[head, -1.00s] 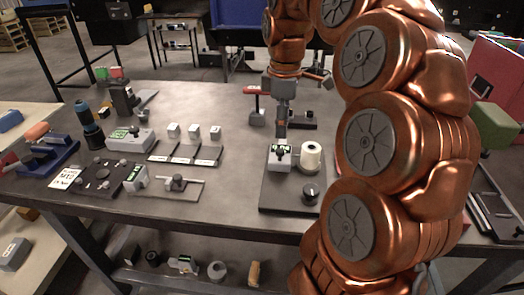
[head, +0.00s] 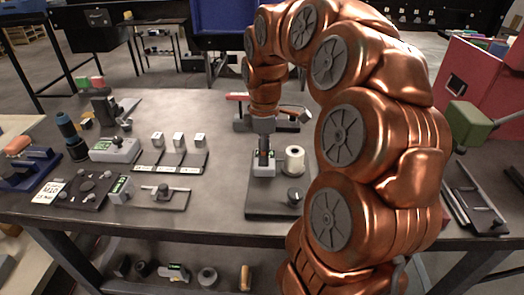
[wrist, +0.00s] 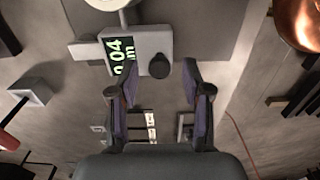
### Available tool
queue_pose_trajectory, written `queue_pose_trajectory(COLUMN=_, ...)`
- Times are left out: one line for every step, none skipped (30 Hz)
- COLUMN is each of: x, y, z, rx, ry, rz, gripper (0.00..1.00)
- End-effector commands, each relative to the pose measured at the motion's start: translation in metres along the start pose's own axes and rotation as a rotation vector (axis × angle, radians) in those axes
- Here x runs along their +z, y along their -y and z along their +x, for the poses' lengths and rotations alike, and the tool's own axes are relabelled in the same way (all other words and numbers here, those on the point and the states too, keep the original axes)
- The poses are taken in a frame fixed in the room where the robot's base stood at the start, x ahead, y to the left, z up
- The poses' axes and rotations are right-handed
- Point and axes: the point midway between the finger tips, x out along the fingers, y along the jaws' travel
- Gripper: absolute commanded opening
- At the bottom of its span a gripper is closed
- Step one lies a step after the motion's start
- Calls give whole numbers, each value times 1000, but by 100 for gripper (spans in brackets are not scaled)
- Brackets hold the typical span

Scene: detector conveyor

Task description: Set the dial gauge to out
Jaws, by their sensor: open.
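The dial gauge appears to be the small grey box (head: 263,171) on a dark base plate. In the wrist view the grey box (wrist: 147,42) has a display with green digits, read as about 2.04, partly sideways. A black round knob (wrist: 160,66) sits at its lower right. My gripper (head: 264,152) points down just above or in front of the box and hides part of it. In the wrist view my gripper (wrist: 160,92) is open and empty, its fingers spread below the knob. I cannot tell whether it touches the box.
Another grey box with a green display (head: 122,190) stands left by a slide frame (head: 172,202). A red-handled item (head: 237,97) stands behind. Bare table lies between.

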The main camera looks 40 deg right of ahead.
Motion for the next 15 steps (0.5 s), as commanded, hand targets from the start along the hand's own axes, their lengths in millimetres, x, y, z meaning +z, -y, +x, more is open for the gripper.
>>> queue_pose_trajectory(x=0, y=0, z=1, rx=0, ry=0, rz=1, gripper=49)
queue_pose_trajectory(x=0, y=0, z=2, rx=1, ry=-1, rz=1, gripper=49)
queue_pose_trajectory(x=0, y=0, z=3, rx=2, ry=-1, rz=1, gripper=49)
queue_pose_trajectory(x=0, y=0, z=3, rx=2, ry=-1, rz=1, gripper=49)
queue_pose_trajectory(x=0, y=0, z=4, rx=3, ry=-1, rz=1, gripper=49)
queue_pose_trajectory(x=0, y=-1, z=4, rx=3, ry=-1, rz=1, gripper=49)
queue_pose_trajectory(x=0, y=-1, z=4, rx=3, ry=-1, rz=1, gripper=49)
queue_pose_trajectory(x=0, y=-1, z=4, rx=3, ry=-1, rz=1, gripper=49)
queue_pose_trajectory(x=0, y=-1, z=4, rx=3, ry=-1, rz=1, gripper=49)
queue_pose_trajectory(x=0, y=-1, z=4, rx=3, ry=-1, rz=1, gripper=49)
queue_pose_trajectory(x=0, y=-1, z=4, rx=3, ry=-1, rz=1, gripper=49)
queue_pose_trajectory(x=0, y=0, z=4, rx=2, ry=-1, rz=0, gripper=47)
queue_pose_trajectory(x=0, y=0, z=4, rx=2, ry=-1, rz=0, gripper=44)
queue_pose_trajectory(x=0, y=0, z=4, rx=2, ry=-1, rz=0, gripper=40)
queue_pose_trajectory(x=0, y=0, z=4, rx=2, ry=-1, rz=0, gripper=36)
